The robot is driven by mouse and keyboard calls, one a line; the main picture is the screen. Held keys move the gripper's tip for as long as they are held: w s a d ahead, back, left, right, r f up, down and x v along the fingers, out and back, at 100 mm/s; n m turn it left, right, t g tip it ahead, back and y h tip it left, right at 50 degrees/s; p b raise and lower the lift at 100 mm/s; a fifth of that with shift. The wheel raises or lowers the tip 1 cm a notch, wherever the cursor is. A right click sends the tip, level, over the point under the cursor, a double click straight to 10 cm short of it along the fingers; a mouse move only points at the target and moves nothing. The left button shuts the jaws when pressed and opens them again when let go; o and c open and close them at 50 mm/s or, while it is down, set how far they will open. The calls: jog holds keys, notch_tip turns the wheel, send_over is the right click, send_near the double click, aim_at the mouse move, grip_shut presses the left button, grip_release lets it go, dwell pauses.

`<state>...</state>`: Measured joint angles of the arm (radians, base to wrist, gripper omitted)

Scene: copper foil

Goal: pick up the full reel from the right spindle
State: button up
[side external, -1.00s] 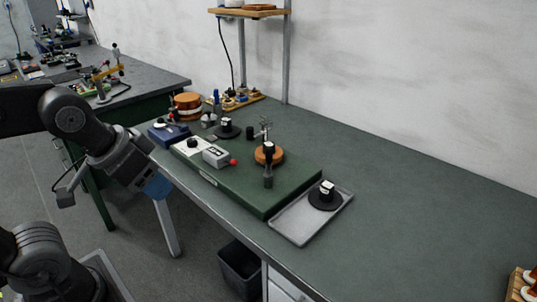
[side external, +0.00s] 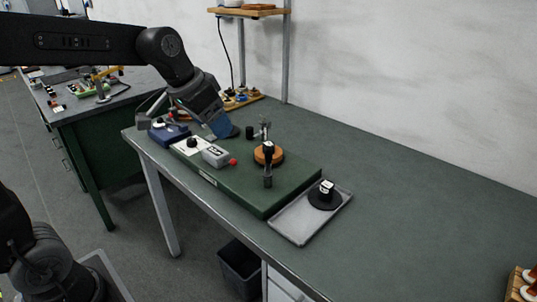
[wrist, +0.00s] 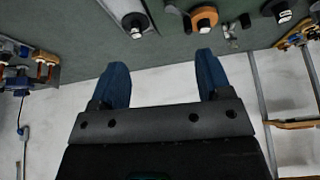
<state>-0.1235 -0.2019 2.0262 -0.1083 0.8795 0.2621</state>
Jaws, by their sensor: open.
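The full reel (side external: 277,157), a copper-orange disc with a black hub, sits on the right spindle of the green base (side external: 305,190) in the side external view. It also shows near the top edge of the wrist view (wrist: 206,16). My gripper (side external: 227,133) is above the left part of the base, up and left of the full reel, and apart from it. In the wrist view its two blue fingers (wrist: 162,62) are spread wide with nothing between them.
A grey tray (side external: 290,228) holding a black reel (side external: 325,195) lies right of the base. A grey box (side external: 216,155) with a red knob and a dark post (side external: 268,177) stand near the full reel.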

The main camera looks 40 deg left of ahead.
jog(key=w+a+f, duration=0.2)
jog(key=w+a, duration=0.1)
jog(key=w, duration=0.3)
jog(key=w+a+f, duration=0.1)
jog(key=w+a, duration=0.1)
jog(key=w, duration=0.4)
jog(key=m, duration=0.1)
send_near(268, 144)
jog(key=shift+h, duration=0.3)
jog(key=x, duration=0.4)
jog(key=shift+w+a+f, duration=0.2)
jog(key=shift+a+f, duration=0.15)
jog(key=shift+x, duration=3)
jog(key=shift+s+d, duration=0.1)
jog(key=c, duration=1.1)
